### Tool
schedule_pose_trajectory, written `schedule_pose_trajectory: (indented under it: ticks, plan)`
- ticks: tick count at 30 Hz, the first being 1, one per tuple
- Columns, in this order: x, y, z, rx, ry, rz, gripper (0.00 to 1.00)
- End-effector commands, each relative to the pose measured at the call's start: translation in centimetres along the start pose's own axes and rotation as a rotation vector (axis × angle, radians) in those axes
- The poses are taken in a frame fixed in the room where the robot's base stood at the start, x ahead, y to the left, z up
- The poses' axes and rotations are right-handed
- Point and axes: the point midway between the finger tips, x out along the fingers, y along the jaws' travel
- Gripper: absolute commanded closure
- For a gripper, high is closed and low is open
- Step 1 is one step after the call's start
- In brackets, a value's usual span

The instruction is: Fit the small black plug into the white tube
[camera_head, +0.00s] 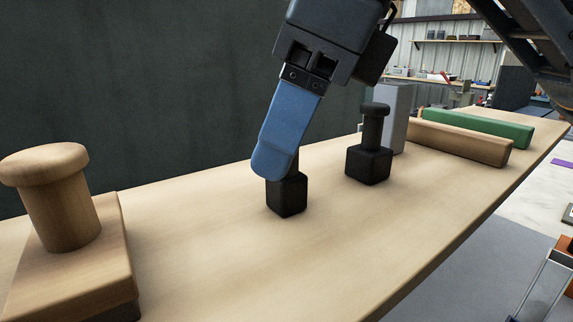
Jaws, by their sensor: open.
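Two black plugs, each with a block-shaped base, stand upright on the wooden bench. The nearer one (288,196) looks slightly smaller, and its top is hidden behind my gripper. The other (370,164) stands farther back to the right, with its round knob in full view. My gripper (277,166) points down at the nearer plug, with one blue finger in front of its upper part. The other finger is hidden; the jaws are open, and contact cannot be told. I cannot make out a white tube; a pale grey upright block (397,118) stands behind the farther plug.
A wooden knob on a square board (67,216) stands at the near left. A wooden bar (458,143) and a green bar (478,128) lie at the far right. A dark wall rises behind the bench (260,270). The bench's front middle is clear.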

Motion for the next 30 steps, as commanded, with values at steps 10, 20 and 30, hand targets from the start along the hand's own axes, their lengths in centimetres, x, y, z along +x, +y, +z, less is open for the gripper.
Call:
schedule_pose_trajectory:
  ticks: [10,20,30]
  plan:
    - [-0.01,-0.01,0.0,0.0,0.0,0.0,0.6]
    - [-0.02,-0.02,-0.01,0.0,0.0,0.0,0.91]
    - [-0.04,-0.02,0.0,0.0,0.0,0.0,1.0]
